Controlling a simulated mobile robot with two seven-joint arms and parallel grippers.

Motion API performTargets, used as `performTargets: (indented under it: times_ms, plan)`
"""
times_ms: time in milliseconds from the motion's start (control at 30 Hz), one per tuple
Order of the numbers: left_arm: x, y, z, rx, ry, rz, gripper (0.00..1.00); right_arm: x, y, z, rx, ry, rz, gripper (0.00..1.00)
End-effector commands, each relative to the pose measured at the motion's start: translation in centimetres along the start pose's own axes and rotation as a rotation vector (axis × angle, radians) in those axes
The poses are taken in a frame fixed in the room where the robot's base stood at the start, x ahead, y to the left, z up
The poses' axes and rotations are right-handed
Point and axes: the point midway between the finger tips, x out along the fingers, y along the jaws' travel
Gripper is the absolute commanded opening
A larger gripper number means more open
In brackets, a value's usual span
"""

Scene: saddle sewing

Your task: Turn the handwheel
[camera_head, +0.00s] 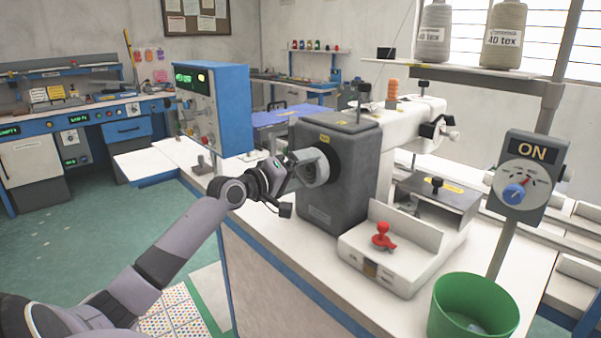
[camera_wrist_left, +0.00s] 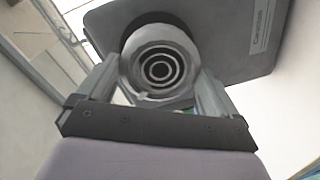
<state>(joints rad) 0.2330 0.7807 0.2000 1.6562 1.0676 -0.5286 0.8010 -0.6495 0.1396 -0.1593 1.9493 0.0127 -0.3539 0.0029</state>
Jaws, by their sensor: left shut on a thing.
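The handwheel (camera_head: 316,168) is a light grey round knob on the left face of the dark grey machine housing (camera_head: 350,180). In the left wrist view the handwheel (camera_wrist_left: 160,62) shows end-on with dark and light rings at its centre. My left gripper (camera_head: 300,172) reaches it from the left, and in the left wrist view its two fingers (camera_wrist_left: 158,88) stand on either side of the wheel, shut on it. The far side of the wheel is hidden against the housing. My right gripper is in neither view.
A blue control box (camera_head: 222,110) stands on the white table behind my left wrist. A white tray with a red knob (camera_head: 383,237), a green bin (camera_head: 473,308) and a post with an ON dial (camera_head: 527,175) are to the right. Thread cones (camera_head: 503,35) sit above.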

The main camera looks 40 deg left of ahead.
Motion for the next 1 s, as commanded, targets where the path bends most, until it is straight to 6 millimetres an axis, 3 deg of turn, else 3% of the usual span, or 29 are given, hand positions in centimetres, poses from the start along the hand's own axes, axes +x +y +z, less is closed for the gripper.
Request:
performTargets:
  times_ms: [500, 1000]
  plan:
    - [-0.01, -0.19, 0.16, 0.438, 0.030, -0.011, 0.63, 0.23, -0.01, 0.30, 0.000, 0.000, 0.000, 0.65]
    - [0.00, -0.14, 0.16, 0.605, 0.044, -0.012, 0.63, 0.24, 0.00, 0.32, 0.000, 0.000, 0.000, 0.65]
